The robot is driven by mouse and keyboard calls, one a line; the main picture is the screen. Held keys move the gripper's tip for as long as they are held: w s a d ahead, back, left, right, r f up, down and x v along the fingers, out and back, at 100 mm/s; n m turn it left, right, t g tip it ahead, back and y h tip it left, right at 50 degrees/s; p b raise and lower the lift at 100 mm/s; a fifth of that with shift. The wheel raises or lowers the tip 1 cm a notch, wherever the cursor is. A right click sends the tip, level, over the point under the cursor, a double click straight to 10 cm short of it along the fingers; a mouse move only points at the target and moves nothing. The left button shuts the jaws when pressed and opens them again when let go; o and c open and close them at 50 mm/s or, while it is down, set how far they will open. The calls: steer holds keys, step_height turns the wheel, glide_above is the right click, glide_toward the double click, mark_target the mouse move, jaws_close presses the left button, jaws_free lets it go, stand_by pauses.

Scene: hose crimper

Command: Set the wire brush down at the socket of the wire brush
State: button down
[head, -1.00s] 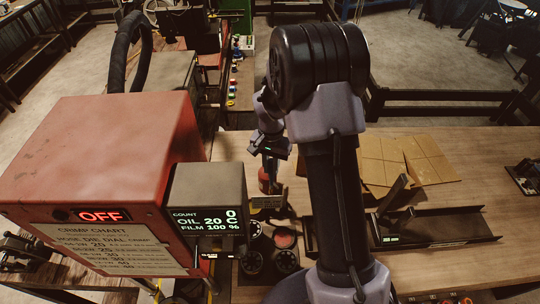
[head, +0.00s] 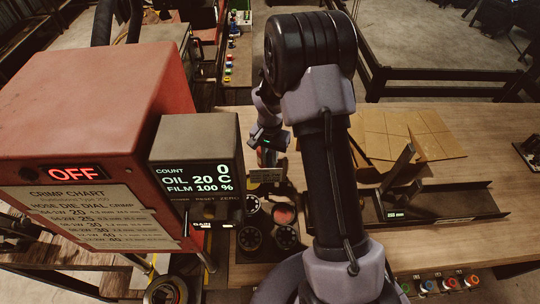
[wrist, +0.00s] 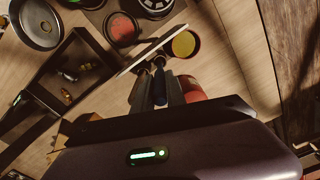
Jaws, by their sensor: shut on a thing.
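My gripper (wrist: 162,94) is shut on the wire brush, whose dark blue handle (wrist: 160,87) shows between the fingers in the wrist view. Its bristle end cannot be made out. In the head view my gripper (head: 267,152) is above the bench, just behind a small label plate (head: 265,175); the brush is too small to tell there. A round cup with a yellow floor (wrist: 185,43) lies just beyond the fingertips. I cannot tell whether this is the brush's socket. A red cylinder (wrist: 191,89) is beside the right finger, partly hidden.
A red crimper (head: 85,120) with a display box (head: 196,160) stands left. Several dark round holders (head: 286,237) and a red-floored cup (wrist: 122,28) are near the gripper. A black tray (head: 440,207) and cardboard (head: 400,135) lie right. Bare wood shows at the front right.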

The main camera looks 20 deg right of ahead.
mark_target(270, 165)
steer(key=shift+f+b, duration=0.75)
steer(key=shift+f, duration=0.85)
steer(key=shift+f+b, duration=0.3)
steer(key=shift+b, duration=0.1)
steer(key=c, duration=1.3)
jaws_free()
step_height(270, 165, up, 17)
steer(key=shift+r+p, duration=0.2)
steer(key=shift+p, duration=0.45)
